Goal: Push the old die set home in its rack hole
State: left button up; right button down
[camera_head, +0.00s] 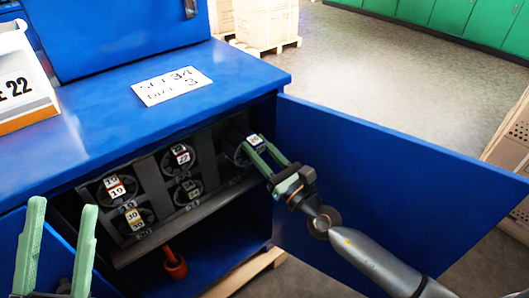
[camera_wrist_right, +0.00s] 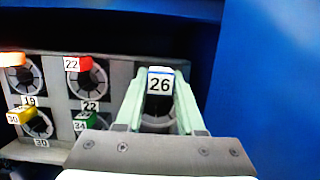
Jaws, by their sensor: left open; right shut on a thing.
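The old die set (camera_head: 255,141) carries a white tag reading 26, clear in the right wrist view (camera_wrist_right: 159,84). My right gripper (camera_head: 257,152) is shut on it, one green finger on each side. It is at the rack's right-hand round hole (camera_head: 234,150); fingers and die set cover most of the hole, and I cannot tell how deep it sits. The dark grey rack (camera_head: 150,183) is inside the blue cabinet. My left gripper (camera_head: 56,245) is open and empty at the lower left, away from the rack.
Other die sets tagged 19 (camera_head: 115,187), 22 (camera_head: 181,156), 30 (camera_head: 134,217) and 34 (camera_head: 188,190) fill neighbouring holes. An open blue door (camera_head: 390,180) stands right of my right gripper. A red object (camera_head: 175,264) is below the rack. A white card (camera_head: 172,86) lies on top.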

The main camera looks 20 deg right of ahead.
aim_at(240, 131)
jog(key=shift+x, duration=0.8)
jog(key=shift+r, duration=0.3)
dwell(1.0)
jog(key=shift+w+a+b, duration=0.25)
jog(key=shift+w+a, duration=0.1)
jog(key=shift+w, duration=0.65)
jog(key=shift+w+a+b, duration=0.3)
jog(key=shift+w+a, duration=0.05)
jog(key=shift+w, duration=0.65)
jog(key=shift+w+a+b, duration=0.25)
jog(key=shift+w+a, duration=0.15)
jog(key=shift+w, duration=0.6)
dwell(0.5)
